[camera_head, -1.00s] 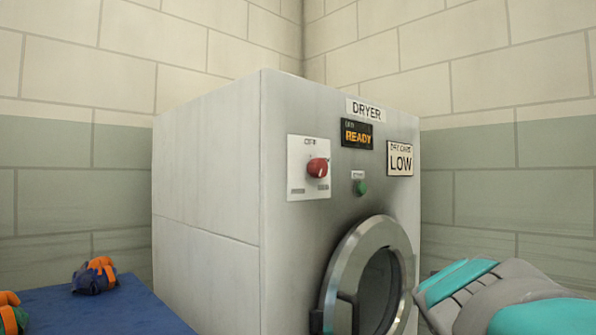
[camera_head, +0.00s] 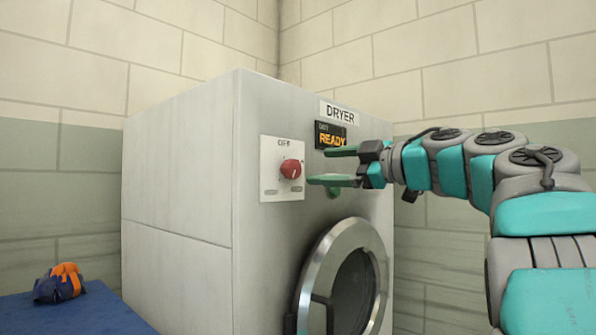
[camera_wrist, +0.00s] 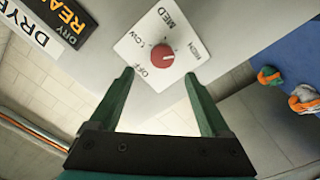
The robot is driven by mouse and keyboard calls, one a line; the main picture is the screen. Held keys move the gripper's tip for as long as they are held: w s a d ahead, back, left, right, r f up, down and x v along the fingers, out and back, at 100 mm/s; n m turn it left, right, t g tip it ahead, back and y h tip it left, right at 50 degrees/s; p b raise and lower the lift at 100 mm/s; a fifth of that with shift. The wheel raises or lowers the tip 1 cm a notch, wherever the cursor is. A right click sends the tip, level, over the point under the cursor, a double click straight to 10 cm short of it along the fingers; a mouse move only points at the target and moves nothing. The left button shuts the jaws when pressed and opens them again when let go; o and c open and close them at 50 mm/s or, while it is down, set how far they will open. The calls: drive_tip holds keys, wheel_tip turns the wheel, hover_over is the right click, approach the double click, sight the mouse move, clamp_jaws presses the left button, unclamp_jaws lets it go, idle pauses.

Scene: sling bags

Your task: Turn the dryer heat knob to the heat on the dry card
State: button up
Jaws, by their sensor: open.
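The red heat knob (camera_head: 291,169) sits on a white plate (camera_head: 269,184) on the dryer's (camera_head: 260,120) front. In the wrist view the knob (camera_wrist: 162,55) is ringed by the words OFF, LOW, MED and HIGH; which word its pale mark points at I cannot tell. My gripper (camera_head: 319,166) is open and empty, just right of the knob in the head view. In the wrist view my gripper's (camera_wrist: 159,73) two green fingers point toward the knob, one to each side, apart from it. The dry card is hidden behind my gripper and arm.
A display (camera_head: 331,135) reading READY sits above my fingers. A green button (camera_head: 333,193) is partly covered by the lower finger. The round door (camera_head: 309,287) is below. A blue surface (camera_head: 85,315) with a blue and orange bag (camera_head: 59,283) is at lower left.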

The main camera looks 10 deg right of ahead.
sight(296, 169)
drive_tip(key=x, duration=0.7)
drive_tip(key=shift+w+a+f, duration=0.15)
drive_tip(key=shift+w+a, duration=0.1)
drive_tip(key=shift+a, duration=0.05)
drive_tip(key=shift+c, duration=0.2)
clamp_jaws()
